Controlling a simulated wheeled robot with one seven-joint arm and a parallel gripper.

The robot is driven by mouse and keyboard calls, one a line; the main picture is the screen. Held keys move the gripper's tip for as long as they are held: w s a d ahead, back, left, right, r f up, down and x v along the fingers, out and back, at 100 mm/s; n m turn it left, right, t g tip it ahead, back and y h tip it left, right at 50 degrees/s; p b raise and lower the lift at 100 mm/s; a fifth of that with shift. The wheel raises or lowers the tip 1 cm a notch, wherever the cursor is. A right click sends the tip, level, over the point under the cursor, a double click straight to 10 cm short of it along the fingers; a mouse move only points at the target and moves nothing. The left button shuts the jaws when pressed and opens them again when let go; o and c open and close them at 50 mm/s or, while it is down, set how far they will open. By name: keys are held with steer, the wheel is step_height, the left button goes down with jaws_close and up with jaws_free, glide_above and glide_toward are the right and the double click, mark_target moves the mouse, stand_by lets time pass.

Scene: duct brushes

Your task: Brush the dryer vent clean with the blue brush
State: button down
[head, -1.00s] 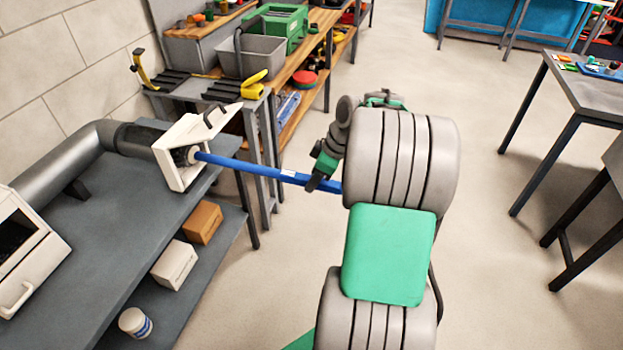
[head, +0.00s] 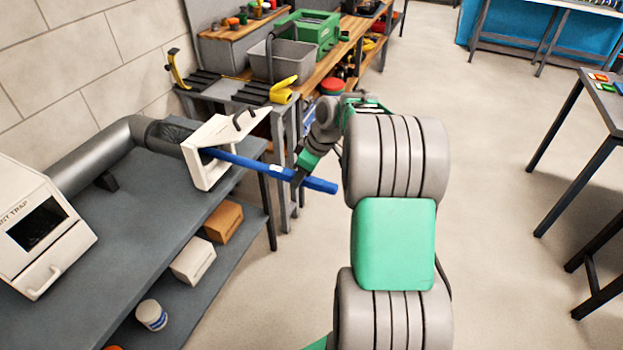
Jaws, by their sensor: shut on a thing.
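The blue brush (head: 250,162) is a long blue rod that slants from the white dryer vent hood (head: 206,176) down to the right. Its left end goes into the hood's opening, so its bristle head is hidden. The hood's flap (head: 243,122) is tilted up above the rod. Behind the hood, a dark mesh-like duct section (head: 163,137) joins a grey pipe (head: 95,155). My gripper (head: 299,178) is shut on the rod's right part, with the blue end sticking out beyond it.
The vent stands on a grey bench (head: 150,205) by a block wall. A white trap box (head: 40,230) sits at its left. Boxes (head: 224,221) and a white tub (head: 151,315) are on the lower shelf. A side table holds a yellow-handled tool (head: 283,89).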

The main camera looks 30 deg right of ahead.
mark_target(262, 164)
steer(key=w+a, duration=0.2)
steer(key=w, duration=0.1)
steer(key=w+a+p, duration=0.1)
steer(key=w+a, duration=0.4)
steer(key=w, duration=0.1)
steer(key=shift+w+a+p, duration=0.2)
steer(key=shift+w+p, duration=0.1)
steer(key=shift+p, duration=0.05)
steer(key=s+d+b, duration=0.2)
steer(key=s+d, duration=0.9)
steer(key=s, duration=0.4)
steer(key=s+d+b, duration=0.2)
steer(key=s+d, duration=1)
steer(key=s, duration=0.2)
steer(key=shift+s, duration=0.4)
stand_by(0.6)
